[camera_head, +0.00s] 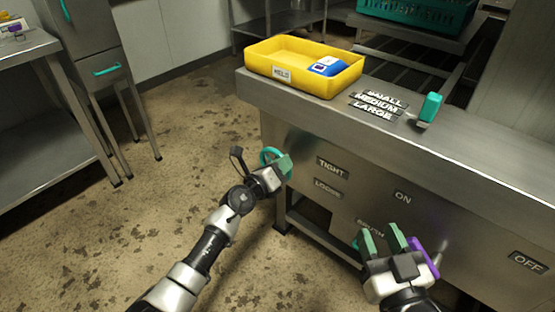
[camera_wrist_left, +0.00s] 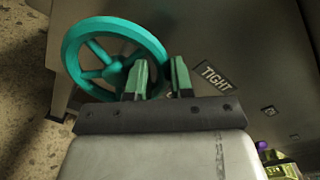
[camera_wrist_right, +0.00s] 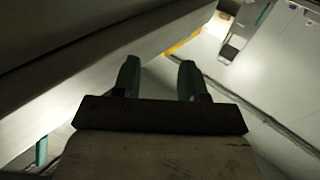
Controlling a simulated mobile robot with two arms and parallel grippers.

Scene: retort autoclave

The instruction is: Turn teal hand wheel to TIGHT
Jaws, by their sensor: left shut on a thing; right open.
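The teal hand wheel (camera_head: 268,155) is on the front panel of the steel bench, near its left end. It shows large and spoked in the left wrist view (camera_wrist_left: 72,45). My left gripper (camera_head: 285,168) is at the wheel's right side. Its fingers (camera_wrist_left: 160,78) are shut on the rim, though the fingers hide the contact. The TIGHT label (camera_head: 332,168) is to the right of the wheel, with the LOOSE label (camera_head: 327,188) below it. My right gripper (camera_head: 382,240) is open and empty in front of the panel; its spread fingers show in the right wrist view (camera_wrist_right: 158,80).
A yellow bin (camera_head: 290,83) labelled HOLD, with a blue and white packet (camera_head: 328,66), stands on the bench top (camera_head: 480,150). SMALL, MEDIUM and LARGE labels (camera_head: 376,103) and a teal handle (camera_head: 431,107) are beside it. A purple part (camera_head: 423,257) is by my right gripper.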

